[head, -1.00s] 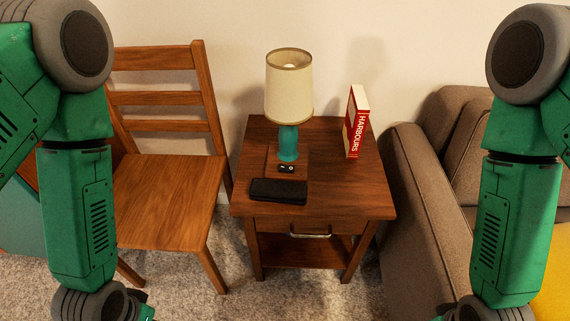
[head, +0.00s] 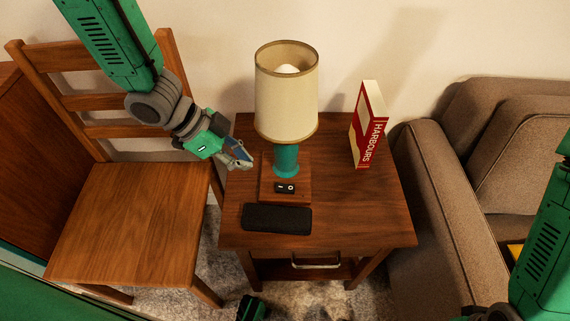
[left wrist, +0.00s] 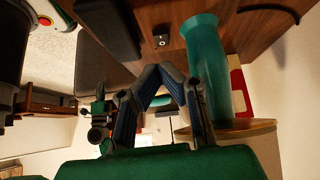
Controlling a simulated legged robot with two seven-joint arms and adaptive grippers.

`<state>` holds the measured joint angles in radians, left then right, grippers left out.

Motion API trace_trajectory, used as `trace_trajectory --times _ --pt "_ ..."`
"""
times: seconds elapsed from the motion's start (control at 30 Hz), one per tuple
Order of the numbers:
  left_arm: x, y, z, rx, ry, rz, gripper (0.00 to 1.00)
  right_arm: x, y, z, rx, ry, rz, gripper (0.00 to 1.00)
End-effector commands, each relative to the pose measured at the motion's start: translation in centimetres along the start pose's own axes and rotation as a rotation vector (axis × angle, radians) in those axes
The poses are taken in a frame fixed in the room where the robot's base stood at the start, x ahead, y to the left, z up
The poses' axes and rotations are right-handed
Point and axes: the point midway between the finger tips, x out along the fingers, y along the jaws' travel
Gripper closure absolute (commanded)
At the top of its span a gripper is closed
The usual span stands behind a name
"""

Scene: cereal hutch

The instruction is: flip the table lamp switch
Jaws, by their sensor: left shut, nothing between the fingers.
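The table lamp has a cream shade (head: 287,95) and a teal body (head: 286,160) on a square wooden base (head: 272,168). Its small black rocker switch (head: 285,187), with white marks, is on the front of the base. In the left wrist view, seen upside down, the switch (left wrist: 161,37) is beyond the fingers and the teal body (left wrist: 208,65) is beside them. My left gripper (head: 247,162) is shut and empty, left of the lamp body and higher in the picture than the switch. It shows in the left wrist view too (left wrist: 160,72). My right gripper is not identifiable.
A black flat object (head: 277,218) lies in front of the lamp base on the wooden side table (head: 350,215). A red and cream book (head: 368,128) stands right of the lamp. A wooden chair (head: 140,220) is at left, a brown sofa (head: 440,190) at right.

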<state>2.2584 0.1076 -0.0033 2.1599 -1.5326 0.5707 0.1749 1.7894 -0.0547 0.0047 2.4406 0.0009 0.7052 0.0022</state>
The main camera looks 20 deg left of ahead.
Motion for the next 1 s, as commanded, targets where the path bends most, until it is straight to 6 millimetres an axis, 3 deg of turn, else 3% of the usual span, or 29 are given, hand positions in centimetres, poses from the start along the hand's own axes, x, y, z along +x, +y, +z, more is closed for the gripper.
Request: trace_trajectory --times 0.5,1.0 --pt "0.2 -0.3 0.0 0.033 0.000 0.006 1.00 0.3 0.0 0.0 0.000 -0.001 0.000 1.00" --pt "8.3 -0.3 0.1 0.033 0.000 0.006 1.00 4.4 0.0 0.3 0.000 0.000 0.000 1.00"
